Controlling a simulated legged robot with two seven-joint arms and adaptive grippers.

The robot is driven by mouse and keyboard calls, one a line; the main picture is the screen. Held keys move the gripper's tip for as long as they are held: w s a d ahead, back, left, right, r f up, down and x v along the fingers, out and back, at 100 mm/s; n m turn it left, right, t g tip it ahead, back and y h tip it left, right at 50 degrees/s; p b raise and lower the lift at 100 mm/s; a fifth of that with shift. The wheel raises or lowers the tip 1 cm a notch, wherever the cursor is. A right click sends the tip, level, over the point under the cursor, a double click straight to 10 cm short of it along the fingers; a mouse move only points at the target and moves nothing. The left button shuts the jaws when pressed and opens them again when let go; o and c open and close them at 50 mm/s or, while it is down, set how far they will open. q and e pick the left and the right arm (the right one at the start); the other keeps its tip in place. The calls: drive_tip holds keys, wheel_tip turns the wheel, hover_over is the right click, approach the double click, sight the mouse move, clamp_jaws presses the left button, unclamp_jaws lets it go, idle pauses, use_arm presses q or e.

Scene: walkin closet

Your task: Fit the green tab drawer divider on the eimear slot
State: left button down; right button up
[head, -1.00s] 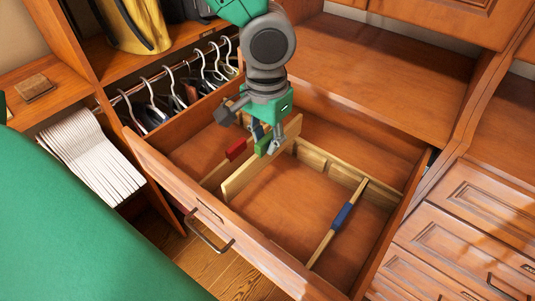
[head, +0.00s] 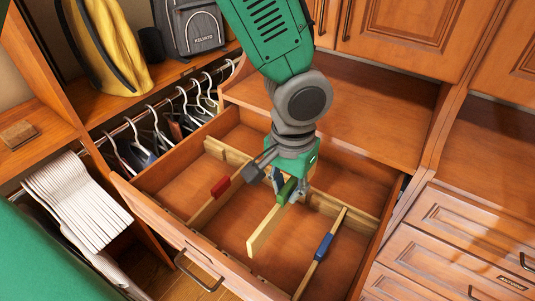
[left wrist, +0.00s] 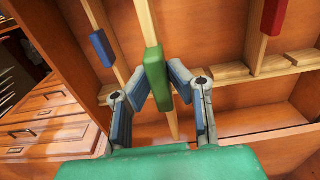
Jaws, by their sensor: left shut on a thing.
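My left gripper (head: 288,192) is shut on the green tab (head: 287,190) of a pale wooden divider (head: 263,232). The left wrist view shows the green tab (left wrist: 155,72) between the two fingers (left wrist: 158,88). The divider is at the open drawer (head: 215,255), between the red tab divider (head: 221,187) and the blue tab divider (head: 324,246), roughly parallel to them. A notched wooden rail (head: 328,205) crosses the drawer; the gripper partly hides it. I cannot tell whether the divider's end touches the rail. No slot name is readable. My right gripper is not in view.
The drawer's walls and front handle (head: 198,275) surround the work area. A shelf ledge (head: 370,110) is behind the drawer, and closed drawers (head: 460,225) stand at the right.

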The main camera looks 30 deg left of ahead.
sight(286, 205)
use_arm(q)
drive_tip(key=f+b, duration=0.2)
drive_tip(key=shift+s+d+f, duration=0.15)
drive_tip(key=shift+s+f, duration=0.05)
drive_tip(key=shift+f, duration=0.15)
drive_tip(key=shift+f+b, duration=0.9)
drive_tip(key=shift+b, duration=0.1)
drive_tip(key=shift+f, duration=0.1)
drive_tip(key=shift+d, duration=0.1)
drive_tip(key=shift+d, duration=0.15)
drive_tip(key=shift+a, duration=0.5)
